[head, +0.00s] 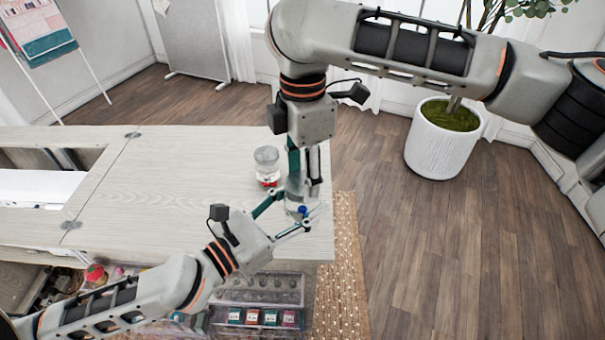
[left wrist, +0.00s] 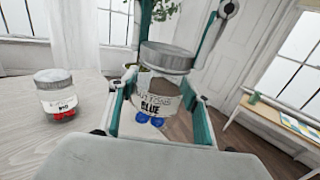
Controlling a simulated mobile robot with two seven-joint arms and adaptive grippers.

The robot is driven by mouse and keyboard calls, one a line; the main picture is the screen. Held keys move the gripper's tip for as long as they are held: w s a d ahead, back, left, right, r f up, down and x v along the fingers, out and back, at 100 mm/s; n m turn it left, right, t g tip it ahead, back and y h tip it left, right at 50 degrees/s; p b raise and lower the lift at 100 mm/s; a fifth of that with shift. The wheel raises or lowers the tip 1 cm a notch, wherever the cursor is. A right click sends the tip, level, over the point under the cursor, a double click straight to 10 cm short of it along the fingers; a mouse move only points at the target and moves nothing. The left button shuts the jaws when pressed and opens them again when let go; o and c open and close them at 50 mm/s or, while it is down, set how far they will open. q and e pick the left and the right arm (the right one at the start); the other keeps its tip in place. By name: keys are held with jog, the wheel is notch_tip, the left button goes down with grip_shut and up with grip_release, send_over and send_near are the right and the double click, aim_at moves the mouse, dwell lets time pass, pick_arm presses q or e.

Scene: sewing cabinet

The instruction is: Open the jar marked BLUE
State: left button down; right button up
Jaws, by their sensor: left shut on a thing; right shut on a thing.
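The jar marked BLUE (left wrist: 155,88) is clear glass with a grey lid (left wrist: 166,56), a white label and blue buttons in its bottom. In the head view the jar (head: 297,190) is upright near the table's right edge, partly hidden by my grippers. My left gripper (head: 298,207) is shut on the jar's body, with its fingers on both sides in the left wrist view (left wrist: 160,112). My right gripper (head: 304,173) comes from above and is shut on the lid, its fingers on either side. The lid sits on the jar. Whether the jar touches the table is unclear.
A similar jar marked RED (left wrist: 61,95) stands on the table, left of the BLUE jar; it also shows in the head view (head: 266,166). The wooden tabletop (head: 180,190) is otherwise clear. Clear drawers (head: 262,287) with small containers sit below the front edge.

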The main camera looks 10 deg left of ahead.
pick_arm(q)
jog(key=shift+s+d+r, duration=0.15)
jog(key=shift+s+d, duration=0.1)
pick_arm(e)
jog(key=n, duration=0.7)
jog(key=shift+w+a, duration=0.1)
jog(key=shift+w, duration=0.1)
jog(key=n, duration=0.6)
jog(key=shift+w, duration=0.1)
jog(key=n, duration=0.3)
jog(key=shift+r+n, duration=0.1)
jog(key=shift+n, duration=0.2)
jog(key=n, duration=0.3)
jog(key=shift+a+n, duration=0.1)
jog(key=shift+n, duration=0.2)
jog(key=n, duration=0.6)
jog(key=shift+r, duration=0.15)
pick_arm(q)
jog(key=shift+f, duration=0.25)
pick_arm(e)
jog(key=shift+a+r, duration=0.1)
jog(key=shift+r, duration=0.75)
pick_arm(q)
jog(key=shift+w+a+r, duration=0.1)
jog(key=shift+w+a, duration=0.05)
pick_arm(e)
jog(key=shift+r, duration=0.15)
